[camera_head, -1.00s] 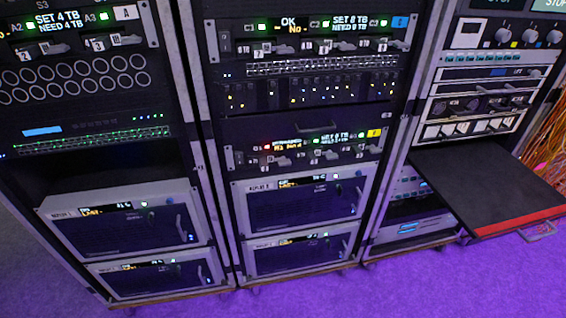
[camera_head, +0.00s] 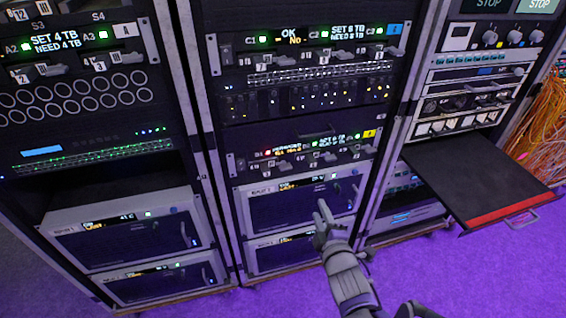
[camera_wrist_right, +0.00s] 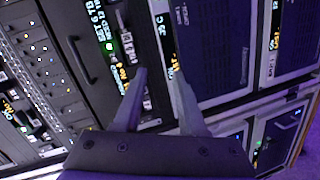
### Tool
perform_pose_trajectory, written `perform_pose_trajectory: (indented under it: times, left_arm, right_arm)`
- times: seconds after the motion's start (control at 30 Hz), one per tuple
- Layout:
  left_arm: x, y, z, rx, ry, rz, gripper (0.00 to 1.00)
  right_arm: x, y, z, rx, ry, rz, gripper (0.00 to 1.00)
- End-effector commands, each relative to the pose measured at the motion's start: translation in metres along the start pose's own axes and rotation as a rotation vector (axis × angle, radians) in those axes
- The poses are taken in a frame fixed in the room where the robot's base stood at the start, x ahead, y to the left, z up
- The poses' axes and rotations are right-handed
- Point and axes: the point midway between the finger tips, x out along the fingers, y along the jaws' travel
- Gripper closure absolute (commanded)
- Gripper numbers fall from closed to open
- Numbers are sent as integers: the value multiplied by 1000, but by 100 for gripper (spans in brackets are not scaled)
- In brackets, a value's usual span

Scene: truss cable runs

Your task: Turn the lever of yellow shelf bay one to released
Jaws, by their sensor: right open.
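The yellow shelf (camera_head: 300,150) is the dark panel low in the middle rack, marked by a yellow tag (camera_head: 369,133) at its right end. At its left end a red light (camera_head: 268,153) glows beside small amber text. The leftmost lever (camera_head: 283,165), which I take as bay one, sits below that text; its exact setting is too small to read. My right gripper (camera_head: 324,212) is open and empty, in front of the units below the shelf. In the right wrist view its two fingers (camera_wrist_right: 157,75) stand apart, near part of a panel with a green light (camera_wrist_right: 110,47).
A dark pull-out tray (camera_head: 455,175) with a red front edge juts from the right rack. A blue-tagged shelf (camera_head: 310,45) is higher in the middle rack. Two handled units (camera_head: 300,203) lie below the yellow shelf. Orange cables (camera_head: 545,130) hang at far right. Purple floor is clear in front.

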Motion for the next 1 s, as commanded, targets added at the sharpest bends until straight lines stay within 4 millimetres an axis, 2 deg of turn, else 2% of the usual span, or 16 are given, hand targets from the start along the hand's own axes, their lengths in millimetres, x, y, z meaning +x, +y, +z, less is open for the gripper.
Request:
perform_pose_trajectory:
  times: [0.03,0.1,0.23,0.43,0.8,1.0]
  left_arm:
    - [-8,0,-2,0,2,0,50]
    - [-12,0,-3,0,4,0,50]
    - [-16,0,-4,0,5,0,50]
    - [-14,0,-3,0,4,0,50]
    - [-5,0,-1,0,1,0,50]
    - [-2,0,0,0,1,0,50]
  right_arm:
    - [8,9,-17,-84,51,50,60]
    - [15,15,-33,-183,105,111,60]
    - [21,19,-51,-288,160,181,60]
    - [36,21,-58,-316,173,199,60]
    - [102,32,-71,-313,171,196,60]
    - [122,36,-75,-312,171,196,60]
